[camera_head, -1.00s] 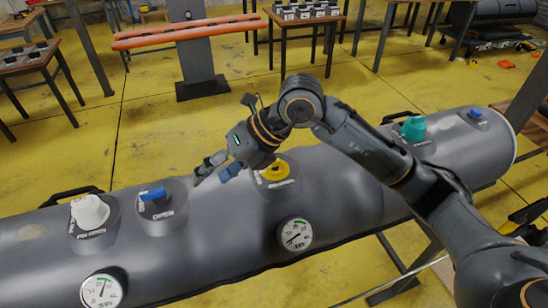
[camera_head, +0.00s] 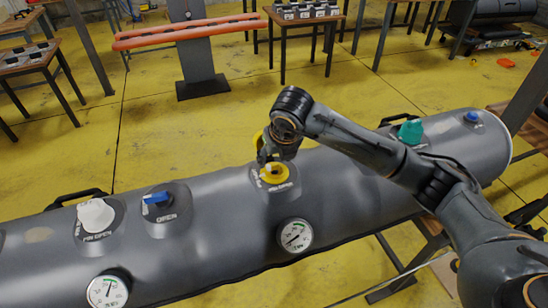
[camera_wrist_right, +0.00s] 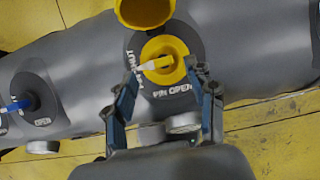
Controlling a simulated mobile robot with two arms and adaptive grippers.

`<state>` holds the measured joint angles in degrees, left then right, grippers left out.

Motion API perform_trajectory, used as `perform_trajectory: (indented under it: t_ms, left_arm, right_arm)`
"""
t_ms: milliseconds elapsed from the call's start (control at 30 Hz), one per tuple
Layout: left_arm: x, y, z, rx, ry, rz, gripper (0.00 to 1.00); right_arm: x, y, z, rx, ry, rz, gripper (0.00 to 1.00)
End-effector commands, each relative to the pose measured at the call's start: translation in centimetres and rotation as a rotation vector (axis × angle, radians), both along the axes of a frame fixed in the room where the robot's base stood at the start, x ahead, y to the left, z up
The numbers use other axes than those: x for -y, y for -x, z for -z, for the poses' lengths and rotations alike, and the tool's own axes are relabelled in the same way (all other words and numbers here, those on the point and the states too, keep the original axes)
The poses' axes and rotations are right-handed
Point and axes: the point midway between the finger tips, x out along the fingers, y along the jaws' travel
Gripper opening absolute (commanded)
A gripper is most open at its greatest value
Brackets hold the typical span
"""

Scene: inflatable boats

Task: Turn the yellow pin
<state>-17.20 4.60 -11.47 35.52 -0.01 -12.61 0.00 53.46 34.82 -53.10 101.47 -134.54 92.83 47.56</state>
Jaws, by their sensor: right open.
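The yellow pin (camera_head: 275,174) sits in a round dark valve patch on top of the grey boat tube, in the middle of the head view. In the right wrist view the yellow pin (camera_wrist_right: 164,60) shows as a round yellow body with a pale bar across it, beside the words "PIN OPEN". My right gripper (camera_head: 266,160) is above and beside the pin in the head view. In the wrist view the right gripper (camera_wrist_right: 162,80) is open, its fingertips spread near the pin's lower edge. Contact cannot be told. My left gripper is not in view.
A yellow cap-like piece (camera_wrist_right: 145,10) lies just beyond the pin. The grey tube (camera_head: 220,215) also carries a blue valve (camera_head: 157,197), a white valve (camera_head: 95,214), a teal valve (camera_head: 411,131) and a gauge (camera_head: 295,235). Tables stand behind.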

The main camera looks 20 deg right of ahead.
Motion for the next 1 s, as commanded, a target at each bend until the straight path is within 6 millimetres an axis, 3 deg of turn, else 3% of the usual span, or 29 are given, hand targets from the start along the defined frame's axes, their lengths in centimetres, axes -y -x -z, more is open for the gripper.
perform_trajectory:
  t_ms: [233, 600, 867, 1000]
  left_arm:
    - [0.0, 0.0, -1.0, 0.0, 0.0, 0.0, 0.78]
    - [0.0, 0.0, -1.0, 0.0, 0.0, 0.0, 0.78]
    - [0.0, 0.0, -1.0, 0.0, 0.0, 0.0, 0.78]
    - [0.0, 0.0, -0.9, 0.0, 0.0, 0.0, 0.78]
  right_arm:
    - [-0.1, -1.1, 2.8, -0.001, 0.0, 0.0, 0.56]
    - [-0.1, -1.3, 3.4, 0.0, 0.0, -0.001, 0.56]
    - [-0.1, -1.3, 3.3, 0.0, 0.0, -0.001, 0.03]
    - [0.0, -1.3, 3.3, 0.0, 0.0, -0.002, 0.01]
